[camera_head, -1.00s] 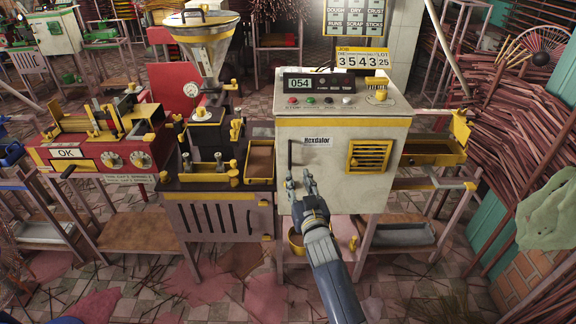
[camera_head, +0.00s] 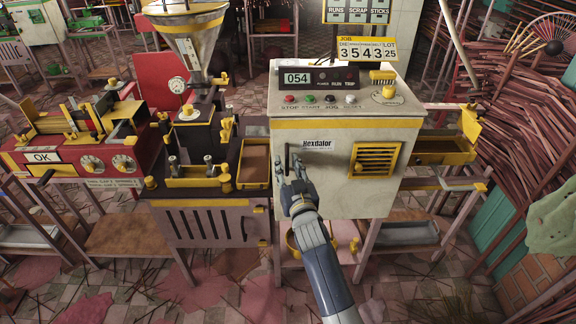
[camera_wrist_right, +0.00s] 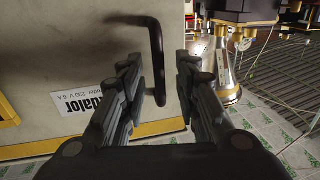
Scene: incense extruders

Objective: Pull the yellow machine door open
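My right gripper (camera_head: 291,172) is in front of the panel at the handle. In the right wrist view the fingers (camera_wrist_right: 160,75) are open, with the handle's lower part showing in the gap between them. Whether they touch it I cannot tell. My left gripper is not in view.
A yellow vent (camera_head: 375,162) is on the panel's right. A dark-topped extruder bench (camera_head: 205,190) with a hopper (camera_head: 187,20) stands close on the left. A yellow tray (camera_head: 440,152) is on the right. Bundled sticks (camera_head: 520,110) fill the far right.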

